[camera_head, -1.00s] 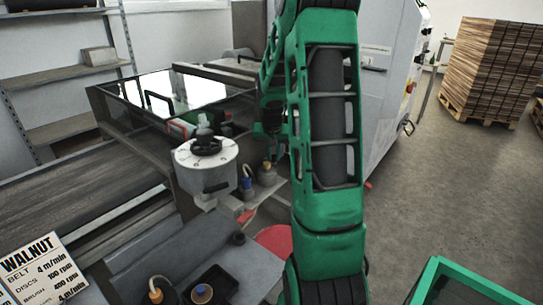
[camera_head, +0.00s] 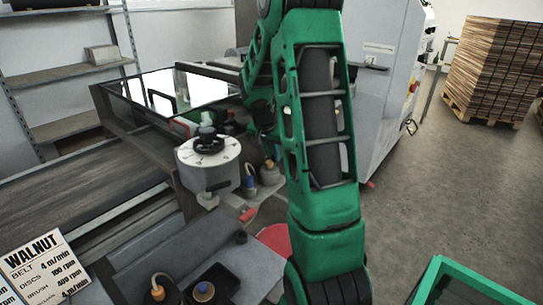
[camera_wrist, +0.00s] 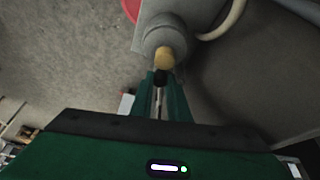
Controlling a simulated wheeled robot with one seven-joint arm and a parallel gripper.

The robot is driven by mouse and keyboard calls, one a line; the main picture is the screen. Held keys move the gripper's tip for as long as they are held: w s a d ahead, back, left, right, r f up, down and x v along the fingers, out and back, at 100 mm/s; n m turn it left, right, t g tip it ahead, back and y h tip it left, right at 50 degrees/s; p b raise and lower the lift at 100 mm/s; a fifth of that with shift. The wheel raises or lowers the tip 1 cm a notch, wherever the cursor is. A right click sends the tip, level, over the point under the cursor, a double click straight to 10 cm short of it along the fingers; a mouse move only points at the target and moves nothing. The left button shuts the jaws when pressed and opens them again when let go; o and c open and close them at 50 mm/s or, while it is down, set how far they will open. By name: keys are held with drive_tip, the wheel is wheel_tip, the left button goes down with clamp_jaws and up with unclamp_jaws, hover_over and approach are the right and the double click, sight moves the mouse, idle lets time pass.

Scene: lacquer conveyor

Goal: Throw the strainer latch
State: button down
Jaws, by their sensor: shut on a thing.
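In the wrist view, a grey rounded fitting (camera_wrist: 163,38) with a tan cap (camera_wrist: 164,57) lies just beyond my fingertips; I take it for the strainer. My gripper (camera_wrist: 160,84) is shut on a small black-ended part (camera_wrist: 160,76), likely the latch handle, right below the tan cap. A pale thin rod shows between the green fingers. The latch's body and its angle are mostly hidden. In the head view, a small grey fitting with a tan top (camera_head: 270,173) stands left of my arm, which covers most of my gripper.
A white round dial housing with a black handwheel (camera_head: 208,160) stands close left of my arm. A blue-based fitting (camera_head: 250,184) is beside the small grey one. A red bucket (camera_head: 276,238) is below.

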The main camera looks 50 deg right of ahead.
drive_tip(key=shift+w+a, duration=0.1)
drive_tip(key=shift+w, duration=0.1)
drive_tip(key=c, duration=1.7)
unclamp_jaws()
drive_tip(key=shift+s, duration=0.1)
drive_tip(key=v, duration=1)
drive_tip(key=shift+a+r, duration=0.15)
drive_tip(key=shift+r, duration=0.15)
